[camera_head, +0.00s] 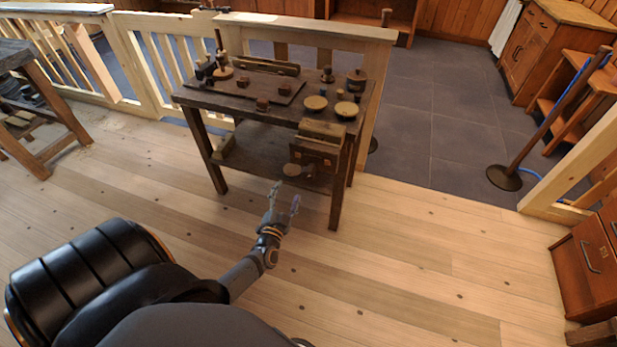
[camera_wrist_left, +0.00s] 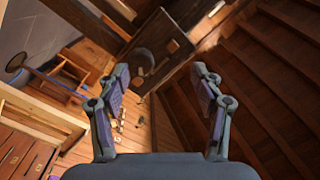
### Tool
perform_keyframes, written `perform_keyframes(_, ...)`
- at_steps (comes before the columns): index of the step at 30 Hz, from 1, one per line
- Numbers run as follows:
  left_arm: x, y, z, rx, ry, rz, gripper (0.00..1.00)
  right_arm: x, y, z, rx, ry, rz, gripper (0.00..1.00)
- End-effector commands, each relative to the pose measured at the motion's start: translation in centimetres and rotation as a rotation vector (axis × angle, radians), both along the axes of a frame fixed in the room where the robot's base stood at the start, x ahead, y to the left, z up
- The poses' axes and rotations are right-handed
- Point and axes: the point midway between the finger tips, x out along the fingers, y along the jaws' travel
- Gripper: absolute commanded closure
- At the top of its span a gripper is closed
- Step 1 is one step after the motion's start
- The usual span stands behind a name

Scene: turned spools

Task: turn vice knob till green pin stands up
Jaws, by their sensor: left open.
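The workbench vice (camera_head: 318,148) is a wooden block with jaws at the front right edge of a dark workbench (camera_head: 232,103). A round pale wooden knob (camera_head: 291,170) shows low on its front. I cannot make out a green pin in either view. My left gripper (camera_head: 285,190) is open and empty, just below and in front of the knob, apart from it. In the left wrist view its two fingers (camera_wrist_left: 161,72) are spread wide with nothing between them. That view is tilted, and I cannot tell the knob there for certain. My right gripper is not in view.
Small wooden blocks, spools and round pale discs (camera_head: 316,103) stand on the workbench top. A lower shelf (camera_head: 262,160) runs under it. A pale wooden railing (camera_head: 165,60) stands behind. A post with a round base (camera_head: 504,178) stands at right. The plank floor in front is clear.

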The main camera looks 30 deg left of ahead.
Motion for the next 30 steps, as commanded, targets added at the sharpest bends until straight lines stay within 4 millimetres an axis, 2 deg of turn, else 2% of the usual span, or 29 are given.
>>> perform_keyframes(1, 0.2, 0.3, -1.1, -0.218, -0.083, 0.003, 0.34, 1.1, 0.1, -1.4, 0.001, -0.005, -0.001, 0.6)
perform_keyframes(6, 0.6, 1.0, -1.2, -1.044, -0.389, -0.002, 0.34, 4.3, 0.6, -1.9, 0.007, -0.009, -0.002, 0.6)
perform_keyframes(11, 1.0, 0.7, -1.3, -1.833, -0.663, -0.03, 0.34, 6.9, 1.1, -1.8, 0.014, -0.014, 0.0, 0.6)
perform_keyframes(15, 1.3, -0.3, -1.4, -2.534, -0.872, -0.052, 0.34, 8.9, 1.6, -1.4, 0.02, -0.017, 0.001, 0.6)
perform_keyframes(17, 1.3, -0.9, -1.3, -2.819, -0.943, -0.052, 0.34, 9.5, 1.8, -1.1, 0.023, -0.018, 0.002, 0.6)
perform_keyframes(18, 1.4, -1.3, -1.2, 2.974, 0.977, 0.049, 0.34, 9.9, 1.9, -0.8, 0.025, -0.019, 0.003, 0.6)
perform_keyframes(21, 1.4, -2.3, -1.0, 2.637, 0.828, 0.019, 0.34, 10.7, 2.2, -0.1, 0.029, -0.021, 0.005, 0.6)
perform_keyframes(24, 1.4, -2.9, -0.7, 2.417, 0.738, -0.004, 0.34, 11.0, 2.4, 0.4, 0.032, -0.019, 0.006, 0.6)
perform_keyframes(27, 1.4, -3.2, -0.4, 2.314, 0.696, -0.016, 0.34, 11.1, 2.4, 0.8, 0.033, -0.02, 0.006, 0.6)
perform_keyframes(30, 1.5, -3.2, -0.2, 2.293, 0.689, -0.019, 0.34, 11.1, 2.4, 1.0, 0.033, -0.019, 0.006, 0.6)
